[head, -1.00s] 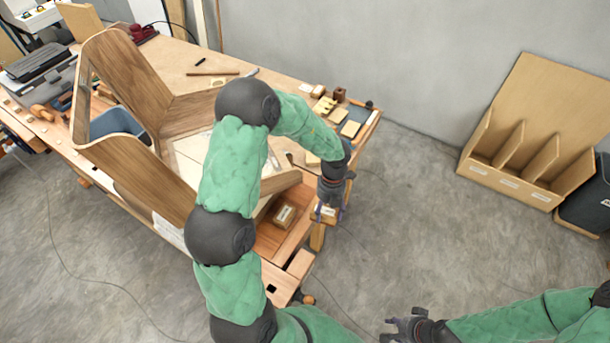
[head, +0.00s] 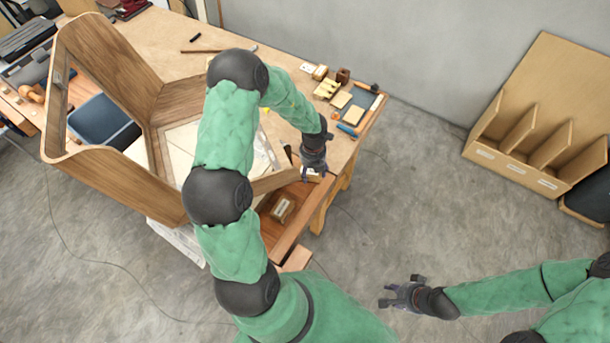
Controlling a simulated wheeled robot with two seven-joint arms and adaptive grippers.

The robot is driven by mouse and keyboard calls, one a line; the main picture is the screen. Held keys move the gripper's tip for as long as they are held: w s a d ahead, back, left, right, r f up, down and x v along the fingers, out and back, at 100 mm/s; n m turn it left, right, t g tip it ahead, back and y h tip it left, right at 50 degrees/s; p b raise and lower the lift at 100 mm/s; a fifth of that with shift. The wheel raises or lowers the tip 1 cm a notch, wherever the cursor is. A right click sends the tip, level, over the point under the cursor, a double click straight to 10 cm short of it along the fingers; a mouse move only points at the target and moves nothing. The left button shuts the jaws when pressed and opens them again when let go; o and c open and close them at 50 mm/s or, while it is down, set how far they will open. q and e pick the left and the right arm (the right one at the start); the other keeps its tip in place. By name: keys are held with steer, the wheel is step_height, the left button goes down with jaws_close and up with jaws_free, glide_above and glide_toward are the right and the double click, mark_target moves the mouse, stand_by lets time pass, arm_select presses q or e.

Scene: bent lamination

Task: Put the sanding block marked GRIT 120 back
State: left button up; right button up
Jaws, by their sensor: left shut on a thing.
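My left gripper (head: 313,172) is shut on a small block with a pale top (head: 311,174), at the bench's right edge. The fingers hide much of it, and its marking is too small to read. A similar wooden block with a pale label (head: 283,208) lies in the open reddish tray (head: 270,229) at the bench's near end. Its label is not readable either. My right gripper (head: 393,299) is open and empty over the floor, well to the right of the bench.
A large bent-wood frame (head: 108,60) stands on the left of the bench (head: 290,50). Yellow blocks (head: 327,89), a pale pad (head: 353,115) and a blue-handled tool (head: 347,130) lie at the right end. A wooden divided rack (head: 520,150) stands by the wall. Floor between is clear.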

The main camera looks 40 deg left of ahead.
arm_select(q)
steer(key=a+f, duration=0.1)
steer(key=f, duration=0.1)
steer(key=a+f, duration=0.2)
steer(key=shift+w, duration=0.2)
steer(key=f, duration=0.3)
steer(key=shift+a, duration=0.2)
steer(key=shift+f, duration=0.3)
steer(key=shift+c, duration=0.4)
steer(key=o, duration=1.1)
steer(key=shift+r, duration=0.2)
step_height(320, 180, up, 12)
steer(key=shift+w+a+f+p, duration=0.1)
steer(key=shift+p, duration=0.35)
